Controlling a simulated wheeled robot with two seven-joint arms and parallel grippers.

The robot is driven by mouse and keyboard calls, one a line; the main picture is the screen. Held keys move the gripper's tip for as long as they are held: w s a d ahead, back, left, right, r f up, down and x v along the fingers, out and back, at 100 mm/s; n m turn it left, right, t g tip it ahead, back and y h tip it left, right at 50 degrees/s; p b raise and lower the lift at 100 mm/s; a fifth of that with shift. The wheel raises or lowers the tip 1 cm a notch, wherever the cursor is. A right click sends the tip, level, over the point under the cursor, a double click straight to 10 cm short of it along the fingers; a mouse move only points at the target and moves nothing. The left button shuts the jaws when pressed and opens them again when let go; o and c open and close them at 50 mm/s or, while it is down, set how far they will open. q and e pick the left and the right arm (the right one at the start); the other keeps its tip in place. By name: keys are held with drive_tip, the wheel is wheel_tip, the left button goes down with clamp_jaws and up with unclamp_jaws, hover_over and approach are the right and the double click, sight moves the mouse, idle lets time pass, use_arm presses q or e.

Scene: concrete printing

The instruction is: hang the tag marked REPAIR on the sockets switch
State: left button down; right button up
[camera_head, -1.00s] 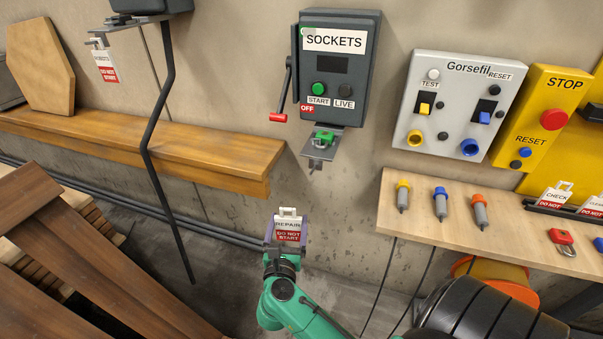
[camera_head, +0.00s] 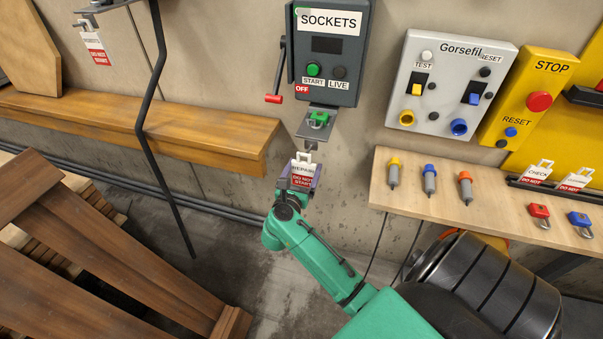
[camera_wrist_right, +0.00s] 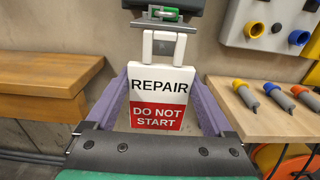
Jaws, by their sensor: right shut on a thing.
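The REPAIR tag (camera_head: 303,171) is white above and red below, with a white hook at its top. It also shows upright in the right wrist view (camera_wrist_right: 158,98). My right gripper (camera_head: 301,184) is shut on it, with the purple fingers at its two sides. The sockets switch (camera_head: 327,50) is a grey box on the wall with a red-ended lever at its left, by the OFF label. Below it is a metal bracket (camera_head: 311,131) with a green padlock (camera_head: 318,119). The tag's hook is just below the bracket; whether they touch I cannot tell. My left gripper is out of view.
A wooden shelf (camera_head: 425,200) at right holds screwdriver-like tools, tags in a black rack (camera_head: 560,189), a red padlock (camera_head: 539,214) and a blue one (camera_head: 580,223). Another tag (camera_head: 95,47) hangs at upper left. A wooden ledge (camera_head: 190,137) runs along the wall at left.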

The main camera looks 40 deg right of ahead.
drive_tip(key=w+d, duration=0.1)
drive_tip(key=w+d+f+b, duration=0.1)
drive_tip(key=d, duration=0.1)
drive_tip(key=w+d+b, duration=0.1)
drive_tip(key=shift+w+d+f, duration=0.15)
drive_tip(key=shift+d+f, duration=0.1)
drive_tip(key=shift+d, duration=0.05)
idle(0.7)
drive_tip(key=o, duration=1.1)
